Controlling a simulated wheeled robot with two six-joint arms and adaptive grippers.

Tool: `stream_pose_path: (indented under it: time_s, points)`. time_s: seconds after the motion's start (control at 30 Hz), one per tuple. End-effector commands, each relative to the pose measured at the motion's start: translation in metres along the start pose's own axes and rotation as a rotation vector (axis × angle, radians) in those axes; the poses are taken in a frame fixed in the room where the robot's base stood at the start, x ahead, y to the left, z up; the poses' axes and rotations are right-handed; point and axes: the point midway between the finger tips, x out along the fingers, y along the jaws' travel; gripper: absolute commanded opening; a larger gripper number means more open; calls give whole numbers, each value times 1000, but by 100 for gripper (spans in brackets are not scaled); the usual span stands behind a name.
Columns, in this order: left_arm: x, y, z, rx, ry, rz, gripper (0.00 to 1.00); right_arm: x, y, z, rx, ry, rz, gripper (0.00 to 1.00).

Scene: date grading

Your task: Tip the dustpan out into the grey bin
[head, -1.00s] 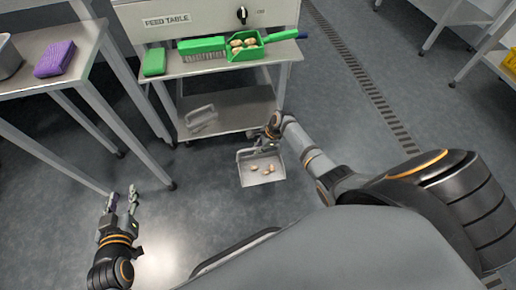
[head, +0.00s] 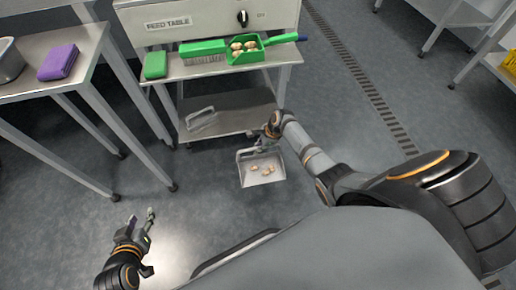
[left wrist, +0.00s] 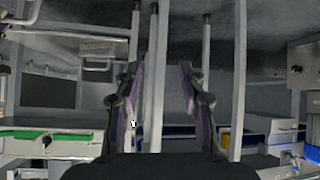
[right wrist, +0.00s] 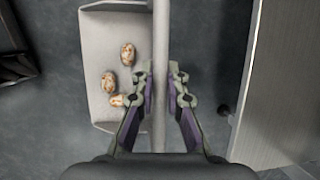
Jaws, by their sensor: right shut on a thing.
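The grey dustpan (head: 246,180) hangs over the floor in front of the feed table, with several brown and cream dates (head: 262,169) in its pan. My right gripper (head: 268,140) is shut on its handle. In the right wrist view, the handle (right wrist: 160,60) runs between the fingers (right wrist: 161,88) and the dates lie in the pan (right wrist: 93,40) to its left. My left gripper (head: 138,224) is open and empty, low over the floor at left; its fingers (left wrist: 155,90) stand apart in the left wrist view. I cannot make out a grey bin for certain.
The feed table (head: 285,55) carries a green scoop (head: 259,52) with dates, a green brush (head: 202,46) and a green block (head: 155,65). A grey handled item (head: 200,118) lies on its lower shelf. A left table holds a purple block (head: 58,62) and a grey container (head: 8,62).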

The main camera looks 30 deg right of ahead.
Motion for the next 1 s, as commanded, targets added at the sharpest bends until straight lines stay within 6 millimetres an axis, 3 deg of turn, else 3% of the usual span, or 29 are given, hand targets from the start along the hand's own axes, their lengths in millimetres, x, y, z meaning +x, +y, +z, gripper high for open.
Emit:
stream_pose_path:
  time_s: [0.3,0.57,1.0]
  points:
    - [-3,1,35,-10,-117,5,40,-4,-2,2,3,0,5,0]
    - [-7,3,49,-15,-181,11,40,-7,-3,3,5,-1,10,0]
    - [-18,6,88,-28,-323,24,40,-11,-4,5,8,-1,18,0]
